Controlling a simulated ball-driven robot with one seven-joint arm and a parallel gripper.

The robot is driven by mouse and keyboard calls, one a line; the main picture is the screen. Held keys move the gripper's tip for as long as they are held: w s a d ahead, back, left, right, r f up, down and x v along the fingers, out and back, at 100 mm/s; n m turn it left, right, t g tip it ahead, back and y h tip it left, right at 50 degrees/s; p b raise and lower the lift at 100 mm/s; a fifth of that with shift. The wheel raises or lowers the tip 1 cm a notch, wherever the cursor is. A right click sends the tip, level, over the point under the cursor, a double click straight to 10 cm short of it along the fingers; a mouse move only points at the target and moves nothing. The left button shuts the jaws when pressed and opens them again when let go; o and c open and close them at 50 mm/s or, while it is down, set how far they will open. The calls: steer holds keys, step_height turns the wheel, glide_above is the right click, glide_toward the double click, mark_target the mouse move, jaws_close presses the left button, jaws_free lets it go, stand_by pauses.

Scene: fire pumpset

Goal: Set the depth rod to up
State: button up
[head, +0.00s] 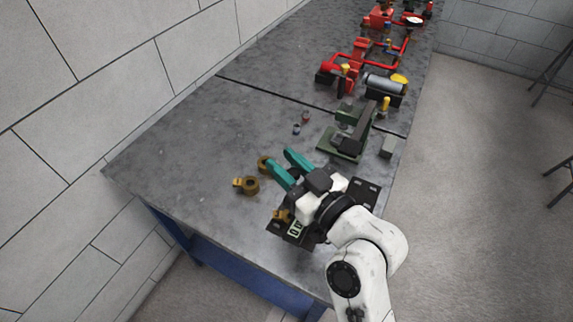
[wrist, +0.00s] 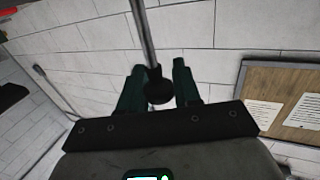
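A thin metal rod with a round black knob (wrist: 158,90) at its end, which looks like the depth rod, comes down from the top edge of the wrist view. Its upper end is out of view. The knob shows between the two teal fingers of my gripper (wrist: 158,85). The fingers are apart, and I cannot tell whether either touches the knob. In the head view my gripper (head: 279,164) is over the near part of the workbench, fingers pointing to the upper left. I cannot make out the rod there.
Brass fittings (head: 247,185) lie on the grey workbench (head: 180,150) left of my gripper. A green machine (head: 343,142) with a dark arm stands beyond it, and red pump piping (head: 372,52) farther back. The bench's left side is clear. A notice board (wrist: 285,95) hangs on the wall.

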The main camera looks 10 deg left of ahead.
steer(key=o, duration=0.3)
steer(key=shift+r, duration=0.15)
steer(key=shift+s+d, duration=0.15)
steer(key=shift+d, duration=0.05)
steer(key=shift+b+v, duration=1.65)
steer(key=shift+v, duration=3.5)
